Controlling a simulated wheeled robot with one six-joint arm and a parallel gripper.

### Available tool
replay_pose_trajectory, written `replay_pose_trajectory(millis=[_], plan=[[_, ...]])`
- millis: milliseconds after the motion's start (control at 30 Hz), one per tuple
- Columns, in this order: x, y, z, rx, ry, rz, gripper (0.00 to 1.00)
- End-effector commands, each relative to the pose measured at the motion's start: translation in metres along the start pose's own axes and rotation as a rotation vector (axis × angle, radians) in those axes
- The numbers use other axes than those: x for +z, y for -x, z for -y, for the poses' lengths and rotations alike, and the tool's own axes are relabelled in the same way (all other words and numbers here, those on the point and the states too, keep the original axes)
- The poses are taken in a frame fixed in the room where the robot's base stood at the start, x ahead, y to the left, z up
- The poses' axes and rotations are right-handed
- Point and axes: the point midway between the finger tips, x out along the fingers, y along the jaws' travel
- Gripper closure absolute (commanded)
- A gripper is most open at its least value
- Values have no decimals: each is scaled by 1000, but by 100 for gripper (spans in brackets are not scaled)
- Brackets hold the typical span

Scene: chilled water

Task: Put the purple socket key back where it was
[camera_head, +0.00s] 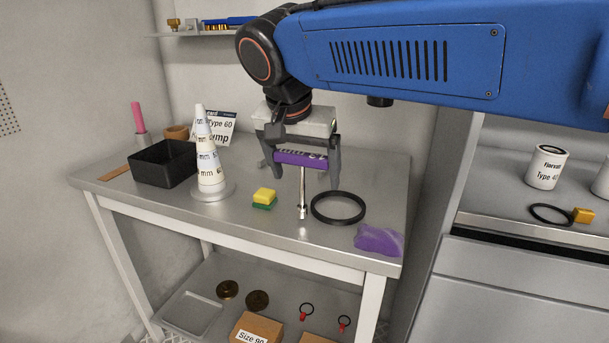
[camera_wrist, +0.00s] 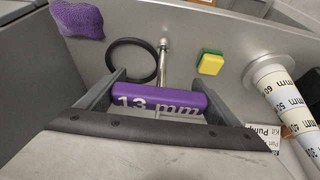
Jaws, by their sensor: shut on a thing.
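The purple socket key (camera_head: 303,161) has a purple bar handle and a metal shaft with a socket at its lower end. My gripper (camera_head: 301,170) is shut on its handle, with a finger at each end. The shaft points down, and its tip is at or just above the metal table; I cannot tell if it touches. In the wrist view the purple handle (camera_wrist: 158,100) reads "13 mm", and my gripper (camera_wrist: 160,95) spans it. The shaft runs toward the table between a black ring (camera_wrist: 131,62) and a yellow-green sponge (camera_wrist: 210,62).
On the table (camera_head: 262,226) stand a white size cone (camera_head: 208,165), a black bin (camera_head: 162,168), a pink-handled tool (camera_head: 138,118) and a sign (camera_head: 214,128). A purple cloth (camera_head: 379,240) lies at the right corner. A shelf (camera_head: 210,33) hangs behind. The front middle of the table is clear.

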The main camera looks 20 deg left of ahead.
Motion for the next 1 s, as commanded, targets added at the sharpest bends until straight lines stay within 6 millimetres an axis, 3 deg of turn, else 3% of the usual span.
replay_pose_trajectory(millis=[433,467,500,800,1000], plan=[[4,-10,0,0,0,-1,64],[4,-10,0,0,0,0,7],[4,-10,0,0,0,0,0],[3,-8,0,-1,0,0,0],[3,16,1,-3,0,-1,0]])
